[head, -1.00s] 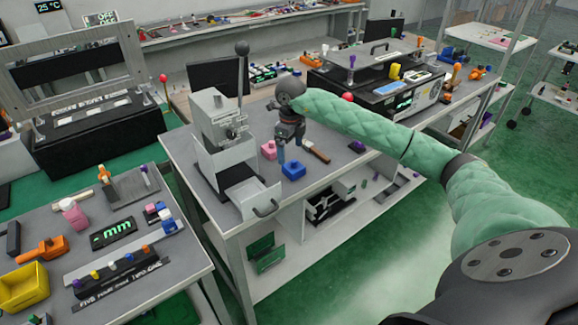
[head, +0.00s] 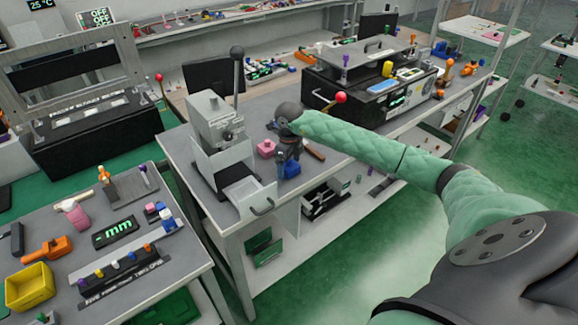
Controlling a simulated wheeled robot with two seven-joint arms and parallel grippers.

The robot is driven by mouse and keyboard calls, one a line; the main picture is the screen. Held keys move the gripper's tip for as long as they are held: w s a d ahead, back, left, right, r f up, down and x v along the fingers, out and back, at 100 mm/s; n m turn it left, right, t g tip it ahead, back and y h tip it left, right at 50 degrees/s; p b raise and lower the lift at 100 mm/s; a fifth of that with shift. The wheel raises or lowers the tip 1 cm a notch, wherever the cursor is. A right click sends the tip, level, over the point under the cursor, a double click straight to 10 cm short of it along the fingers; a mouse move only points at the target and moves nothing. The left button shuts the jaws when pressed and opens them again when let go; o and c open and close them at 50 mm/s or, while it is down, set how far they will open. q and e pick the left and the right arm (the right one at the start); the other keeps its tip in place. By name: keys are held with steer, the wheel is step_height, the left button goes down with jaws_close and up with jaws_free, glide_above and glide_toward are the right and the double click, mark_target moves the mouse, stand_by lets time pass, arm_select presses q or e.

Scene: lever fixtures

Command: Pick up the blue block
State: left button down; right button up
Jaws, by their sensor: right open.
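The blue block (head: 292,170) sits on the grey workbench (head: 205,143), near its front edge and right of the lever press. My right gripper (head: 288,160) is open and points down at the block, its fingers overlapping the block's upper part in the head view. Whether the fingers touch the block cannot be told. The gripper hides part of the block's top. My left gripper is not in view.
A pink block (head: 266,148) stands close left of my gripper. A brown-handled tool (head: 314,152) lies just right.

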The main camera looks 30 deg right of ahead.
steer(key=shift+f, duration=0.15)
steer(key=shift+c, duration=0.4)
steer(key=c, duration=1.3)
